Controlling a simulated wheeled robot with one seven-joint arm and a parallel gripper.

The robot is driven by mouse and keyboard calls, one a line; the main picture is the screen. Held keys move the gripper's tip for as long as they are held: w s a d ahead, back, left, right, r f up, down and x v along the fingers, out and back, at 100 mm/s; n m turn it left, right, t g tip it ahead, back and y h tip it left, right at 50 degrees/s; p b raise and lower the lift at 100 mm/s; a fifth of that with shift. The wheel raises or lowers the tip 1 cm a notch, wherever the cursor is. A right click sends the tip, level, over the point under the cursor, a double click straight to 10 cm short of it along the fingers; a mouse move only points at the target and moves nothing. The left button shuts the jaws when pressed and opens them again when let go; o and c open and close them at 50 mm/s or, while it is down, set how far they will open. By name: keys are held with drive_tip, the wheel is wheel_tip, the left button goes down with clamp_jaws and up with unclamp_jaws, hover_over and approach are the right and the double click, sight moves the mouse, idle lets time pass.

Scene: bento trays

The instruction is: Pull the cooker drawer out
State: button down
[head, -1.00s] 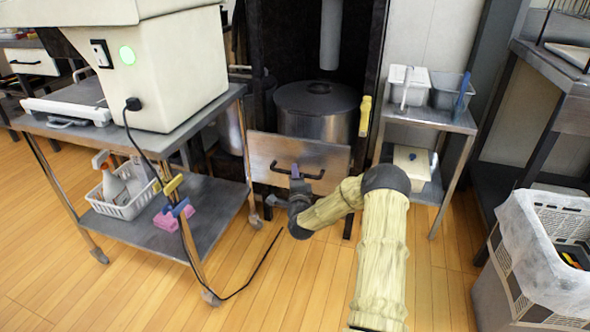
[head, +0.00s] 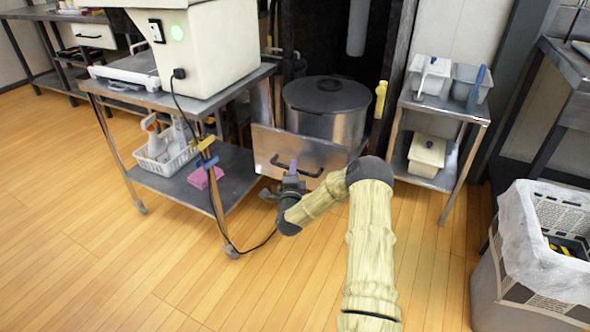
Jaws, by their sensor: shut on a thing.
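The cooker drawer (head: 270,141) has a metal front with a dark bar handle (head: 311,174). It stands out in front of the dark cabinet, between the two metal tables. A large lidded metal pot (head: 327,107) sits right behind the drawer front. My gripper (head: 293,172) is at the left part of the handle, shut on it. My arm reaches in from the lower right and covers the lower right of the drawer front. The fingertips are small and partly hidden.
A wheeled metal cart (head: 180,88) with a cream machine stands close on the left, a black cord hanging to the floor. A small metal table (head: 440,111) stands to the right. A lined bin (head: 500,290) is at lower right. The wooden floor in front is clear.

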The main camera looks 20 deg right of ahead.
drive_tip(key=shift+d+f, duration=0.1)
drive_tip(key=shift+f, duration=0.05)
drive_tip(key=c, duration=1.4)
unclamp_jaws()
drive_tip(key=v, duration=1.7)
drive_tip(key=shift+s+p, duration=0.15)
drive_tip(key=shift+p, duration=0.15)
drive_tip(key=shift+a, duration=0.2)
